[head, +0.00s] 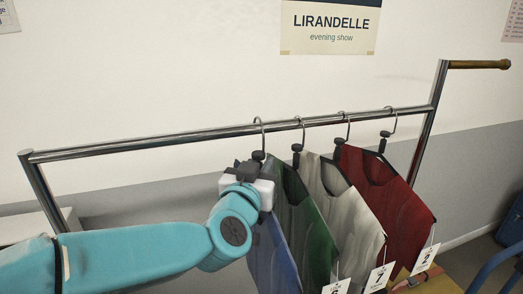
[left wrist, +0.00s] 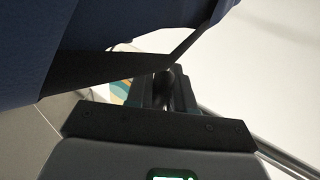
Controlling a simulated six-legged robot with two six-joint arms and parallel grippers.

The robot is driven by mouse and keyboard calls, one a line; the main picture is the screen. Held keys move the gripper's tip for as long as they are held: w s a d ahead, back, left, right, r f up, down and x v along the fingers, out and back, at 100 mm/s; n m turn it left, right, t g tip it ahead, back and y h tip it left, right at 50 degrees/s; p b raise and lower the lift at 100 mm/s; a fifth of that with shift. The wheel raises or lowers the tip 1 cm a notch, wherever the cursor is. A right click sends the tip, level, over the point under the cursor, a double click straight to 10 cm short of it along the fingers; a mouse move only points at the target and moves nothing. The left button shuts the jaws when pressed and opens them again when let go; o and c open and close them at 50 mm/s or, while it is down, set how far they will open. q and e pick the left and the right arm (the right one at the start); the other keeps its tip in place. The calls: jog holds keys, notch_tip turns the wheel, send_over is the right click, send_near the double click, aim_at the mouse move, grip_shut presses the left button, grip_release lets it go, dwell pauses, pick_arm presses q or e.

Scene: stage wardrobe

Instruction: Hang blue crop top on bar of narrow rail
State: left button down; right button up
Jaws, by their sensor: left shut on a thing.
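The blue crop top (head: 272,262) hangs at the left end of the row of garments, partly hidden behind my left gripper and the green garment. My left gripper (head: 249,170) is shut on the dark neck of its hanger, just below the hook (head: 258,132). The hook's curve reaches the bar (head: 190,138) of the rail and appears to loop over it; whether it bears weight I cannot tell. In the left wrist view the jaws (left wrist: 168,90) close on the dark neck, with dark blue cloth (left wrist: 60,45) above. My right gripper is not in view.
A green garment (head: 308,235), a grey-white one (head: 345,215) and a red one (head: 385,190) hang to the right, with number tags. The bar's left stretch is clear. A brass-coloured peg (head: 480,64) sticks out at the rail's upper right. Blue tubing (head: 490,265) stands at the lower right.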

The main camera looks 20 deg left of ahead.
pick_arm(q)
jog(key=shift+r+p, duration=0.2)
jog(key=shift+p, duration=0.3)
jog(key=shift+f, duration=0.15)
jog(key=shift+w+a, duration=0.25)
jog(key=shift+w, duration=0.15)
jog(key=shift+w+a+b, duration=0.2)
jog(key=shift+w+a, duration=0.35)
jog(key=shift+w, duration=0.3)
jog(key=shift+w+a+b, duration=0.2)
jog(key=shift+w+a, duration=0.4)
jog(key=shift+w, duration=0.2)
jog(key=shift+w+a+b, duration=0.2)
jog(key=shift+w+a, duration=0.35)
jog(key=shift+w, duration=0.3)
jog(key=shift+f+b, duration=1.2)
jog(key=shift+f, duration=0.15)
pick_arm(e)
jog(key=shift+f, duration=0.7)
pick_arm(q)
jog(key=c, duration=0.9)
grip_release()
